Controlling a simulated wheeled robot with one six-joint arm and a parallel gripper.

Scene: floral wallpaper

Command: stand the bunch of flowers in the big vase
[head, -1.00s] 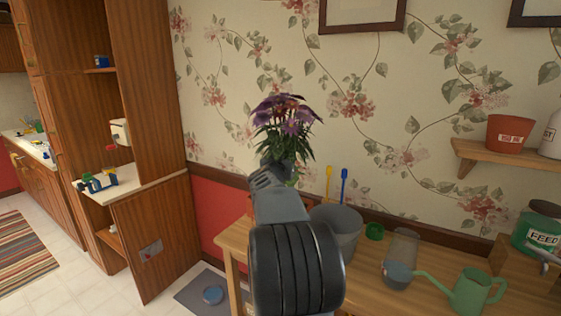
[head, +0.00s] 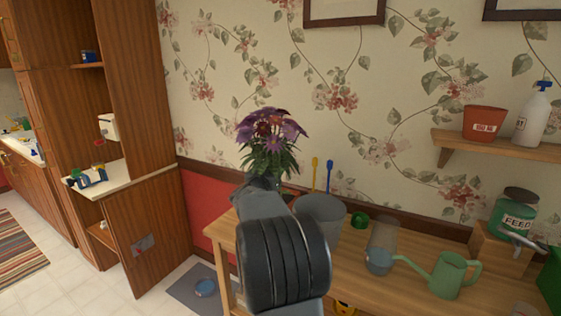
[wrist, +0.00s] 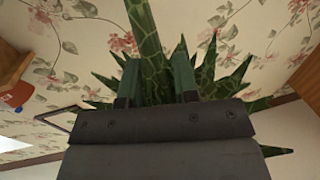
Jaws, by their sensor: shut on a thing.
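The bunch of flowers (head: 270,132), purple and dark red with green leaves, is upright above the left end of the wooden table in the head view. My gripper is hidden behind my own arm there. In the wrist view my gripper (wrist: 155,85) is shut on the green patterned stems (wrist: 148,45), with leaves spreading behind the fingers. On the table, a wide grey container (head: 320,222) stands just right of my arm, partly hidden by it. A clear cylinder with a blue-grey lower part (head: 381,250) stands further right. I cannot tell for sure which is the big vase. The flowers are apart from both.
The table (head: 400,290) also carries a small green pot (head: 359,220), a green watering can (head: 448,275) and a FEED tin (head: 516,215) on a wooden box. A yellow and a blue stick (head: 329,175) show behind the grey container. A shelf (head: 490,145) is above right.

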